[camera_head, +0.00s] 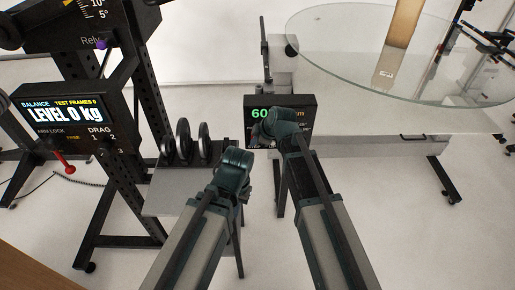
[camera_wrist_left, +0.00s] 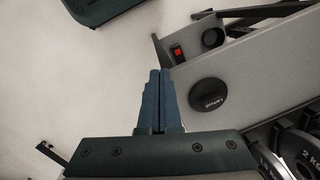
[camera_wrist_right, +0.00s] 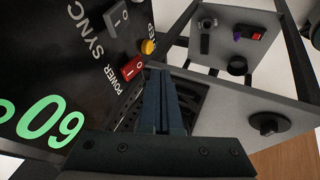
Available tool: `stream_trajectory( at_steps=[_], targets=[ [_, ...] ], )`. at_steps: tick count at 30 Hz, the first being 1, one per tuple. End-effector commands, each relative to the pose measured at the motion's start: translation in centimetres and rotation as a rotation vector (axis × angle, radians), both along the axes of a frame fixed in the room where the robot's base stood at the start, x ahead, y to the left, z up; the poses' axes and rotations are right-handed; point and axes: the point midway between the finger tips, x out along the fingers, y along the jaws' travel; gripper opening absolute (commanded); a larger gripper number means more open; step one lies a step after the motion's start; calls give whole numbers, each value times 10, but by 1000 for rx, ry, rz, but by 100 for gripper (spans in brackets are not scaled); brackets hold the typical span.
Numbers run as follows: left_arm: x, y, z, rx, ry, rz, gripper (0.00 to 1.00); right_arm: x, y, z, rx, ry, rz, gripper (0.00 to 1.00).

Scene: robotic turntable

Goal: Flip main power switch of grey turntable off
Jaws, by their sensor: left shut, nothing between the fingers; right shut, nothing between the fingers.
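The turntable's round glass top (camera_head: 330,50) rests on a grey frame at the upper right in the head view. Its black control panel (camera_head: 295,103) shows green digits and is partly hidden by my right arm. In the right wrist view, a red rocker switch (camera_wrist_right: 132,68) sits beside the word POWER on this panel. My right gripper (camera_wrist_right: 158,70) is shut and empty, its tips appearing just beside the red rocker; contact is unclear. I cannot tell the rocker's position. My left gripper (camera_wrist_left: 160,73) is shut and empty, above the floor beside a grey surface.
Beside POWER are a grey SYNC rocker (camera_wrist_right: 118,19) and a yellow button (camera_wrist_right: 148,47). A grey stand (camera_head: 180,188) with black weight discs (camera_head: 183,139) stands left of my arms. A balance machine display (camera_head: 65,115) is at the left.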

Motion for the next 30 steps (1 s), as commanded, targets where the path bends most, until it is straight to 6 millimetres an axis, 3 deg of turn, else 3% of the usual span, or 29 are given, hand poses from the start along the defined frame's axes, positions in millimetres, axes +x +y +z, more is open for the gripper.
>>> stream_trajectory(
  at_steps=[4,14,19,30],
  targets=[
    [0,0,-3,0,0,0,0,16,0,-3,0,0,-1,0],
    [0,0,-3,0,0,0,0,16,0,-2,1,0,0,0],
    [0,0,-22,0,0,0,0,17,0,-13,1,-83,2,0],
    [0,0,-11,0,0,0,0,21,0,-2,1,-84,0,0]
  ],
)
